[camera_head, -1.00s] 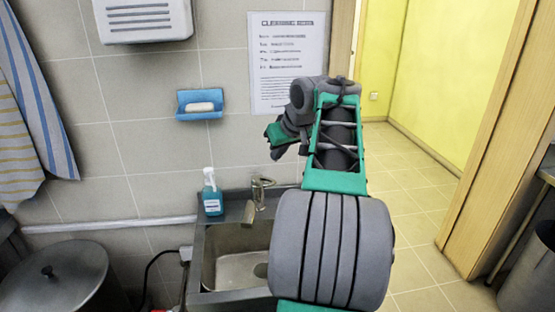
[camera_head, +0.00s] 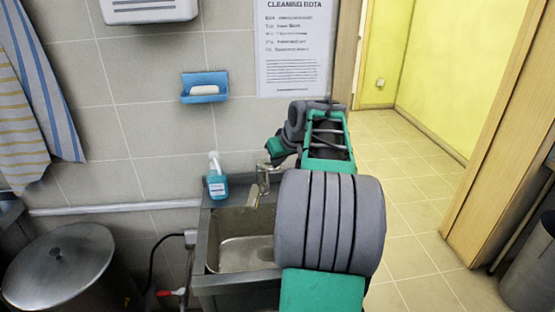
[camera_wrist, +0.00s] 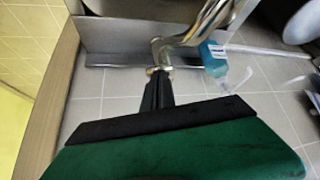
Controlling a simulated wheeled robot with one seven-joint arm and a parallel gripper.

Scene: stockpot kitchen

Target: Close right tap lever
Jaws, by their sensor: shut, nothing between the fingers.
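The chrome tap (camera_head: 263,180) stands at the back of the sink (camera_head: 238,225) in the head view. In the wrist view its shiny body (camera_wrist: 205,22) is at the top, and a short metal lever (camera_wrist: 158,52) sticks out toward my fingers. My gripper (camera_head: 267,164) is shut, just above the tap's right side in the head view. In the wrist view its black fingertips (camera_wrist: 158,76) are together and overlap the lever's end. I cannot tell whether they touch it. Nothing is held. The lever is too small to make out in the head view.
A blue soap bottle (camera_head: 217,178) stands left of the tap; it also shows in the wrist view (camera_wrist: 214,58). A blue soap dish (camera_head: 204,88) hangs on the tiled wall above. A lidded metal pot (camera_head: 62,265) is at lower left. Open floor lies right, by the doorway.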

